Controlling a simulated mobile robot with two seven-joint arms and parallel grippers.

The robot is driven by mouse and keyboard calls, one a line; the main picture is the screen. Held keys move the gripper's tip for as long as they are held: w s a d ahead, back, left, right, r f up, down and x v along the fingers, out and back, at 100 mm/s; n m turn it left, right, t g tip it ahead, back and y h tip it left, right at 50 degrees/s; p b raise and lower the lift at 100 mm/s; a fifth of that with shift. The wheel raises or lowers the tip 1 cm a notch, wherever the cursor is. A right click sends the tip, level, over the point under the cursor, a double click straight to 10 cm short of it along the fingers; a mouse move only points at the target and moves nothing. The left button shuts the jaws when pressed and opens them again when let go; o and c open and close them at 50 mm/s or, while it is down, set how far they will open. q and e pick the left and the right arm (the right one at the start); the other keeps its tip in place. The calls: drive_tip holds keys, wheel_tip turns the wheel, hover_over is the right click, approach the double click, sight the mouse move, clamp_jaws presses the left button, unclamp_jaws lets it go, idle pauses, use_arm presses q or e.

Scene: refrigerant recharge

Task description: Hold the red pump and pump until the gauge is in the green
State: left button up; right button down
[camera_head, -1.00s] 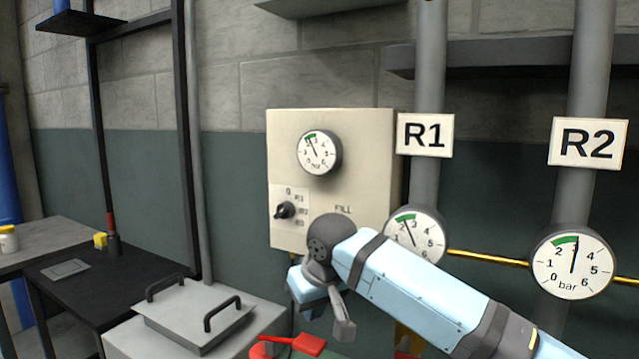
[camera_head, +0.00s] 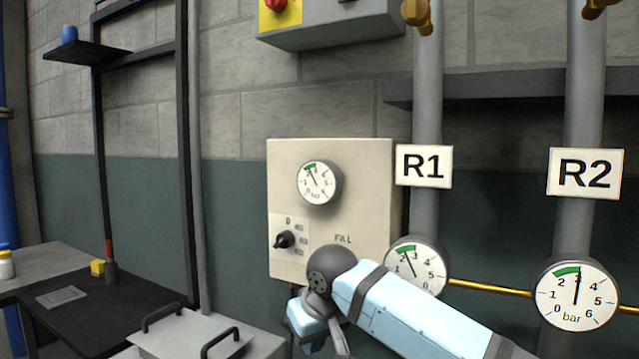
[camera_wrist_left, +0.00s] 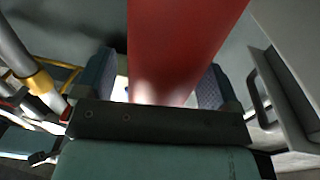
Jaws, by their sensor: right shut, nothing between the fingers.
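In the left wrist view a red cylinder (camera_wrist_left: 172,45), which looks like the red pump, stands between the fingers of my left gripper (camera_wrist_left: 160,90). A bright gap shows beside one finger; I cannot tell whether they clamp it. The left gripper and the pump are outside the head view. My right gripper (camera_head: 335,345) is shut and empty below the beige fill panel (camera_head: 370,200), its tips cut off by the frame. The panel's gauge (camera_head: 319,182) has a green arc, and its needle points up-left toward it. The R1 gauge (camera_head: 415,265) and R2 gauge (camera_head: 577,294) also have green arcs.
A black selector knob (camera_head: 285,239) sits on the panel. A grey lidded box (camera_head: 190,335) with handles stands at lower left, beside a black table (camera_head: 95,315). A brass pipe (camera_head: 490,288) runs between the R1 and R2 gauges.

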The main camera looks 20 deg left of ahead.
use_arm(q)
drive_tip(key=shift+s, duration=0.15)
use_arm(e)
wheel_tip(320, 180, up, 2)
drive_tip(key=shift+r+p, duration=0.1)
drive_tip(key=shift+p, duration=0.95)
use_arm(q)
drive_tip(key=v, duration=1.3)
drive_tip(key=shift+s, duration=0.3)
